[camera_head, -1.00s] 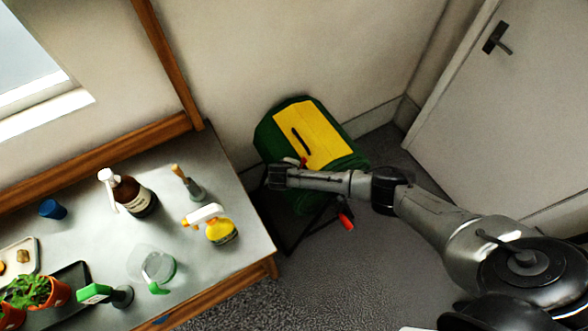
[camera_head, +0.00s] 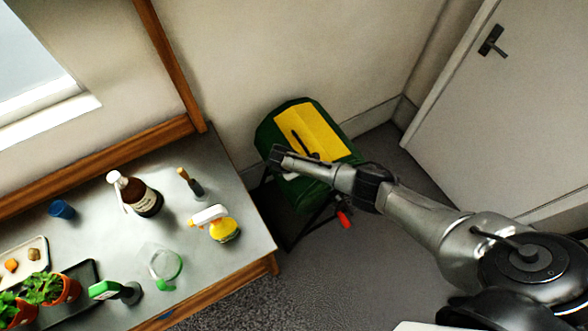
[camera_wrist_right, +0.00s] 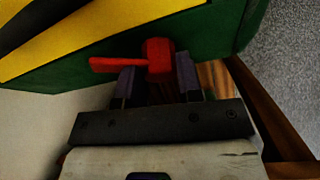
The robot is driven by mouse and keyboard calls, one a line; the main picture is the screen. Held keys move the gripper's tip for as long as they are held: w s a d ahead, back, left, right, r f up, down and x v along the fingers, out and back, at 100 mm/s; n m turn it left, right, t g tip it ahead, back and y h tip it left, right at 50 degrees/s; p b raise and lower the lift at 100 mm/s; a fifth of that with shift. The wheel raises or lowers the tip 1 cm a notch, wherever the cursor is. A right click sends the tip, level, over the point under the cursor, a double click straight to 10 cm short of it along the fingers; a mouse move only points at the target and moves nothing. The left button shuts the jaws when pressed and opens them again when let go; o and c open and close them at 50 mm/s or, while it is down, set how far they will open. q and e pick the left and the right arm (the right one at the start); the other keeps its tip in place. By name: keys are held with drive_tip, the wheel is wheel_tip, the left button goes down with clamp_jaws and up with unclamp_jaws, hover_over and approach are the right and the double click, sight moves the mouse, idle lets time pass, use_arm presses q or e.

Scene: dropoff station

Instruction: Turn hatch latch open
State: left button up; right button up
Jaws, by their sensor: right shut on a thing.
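A green bin (camera_head: 268,131) with a yellow panel (camera_head: 322,133) on its top stands on the floor by the wall. In the right wrist view the red latch (camera_wrist_right: 157,58) sits on the bin's green face (camera_wrist_right: 216,40), below a yellow strip. Its lever points left in that view. My right gripper (camera_head: 277,155) is at the near left side of the bin and hides the latch in the head view. In the right wrist view my right gripper's fingers (camera_wrist_right: 158,82) are shut on the latch's red hub. My left gripper is out of view.
A table (camera_head: 208,268) stands left of the bin, with a spray bottle (camera_head: 222,231), a brown bottle (camera_head: 143,200) and several other items. A red grip (camera_head: 345,219) shows at the bin's lower front. A door (camera_head: 500,110) is at the right, with open floor before it.

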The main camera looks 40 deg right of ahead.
drive_tip(key=n+g+b, duration=0.1)
drive_tip(key=n, duration=0.2)
drive_tip(key=shift+w+f+n+g+b, duration=0.1)
drive_tip(key=shift+w+n+g+b, duration=0.05)
drive_tip(key=shift+n+g+b, duration=0.85)
drive_tip(key=shift+n+b, duration=0.25)
drive_tip(key=shift+n, duration=0.35)
drive_tip(key=o, duration=0.9)
drive_tip(key=shift+a+r, duration=0.1)
drive_tip(key=shift+r, duration=0.25)
drive_tip(key=p+v, duration=0.2)
drive_tip(key=v, duration=1.1)
drive_tip(key=shift+w+r, duration=0.15)
drive_tip(key=shift+w, duration=0.05)
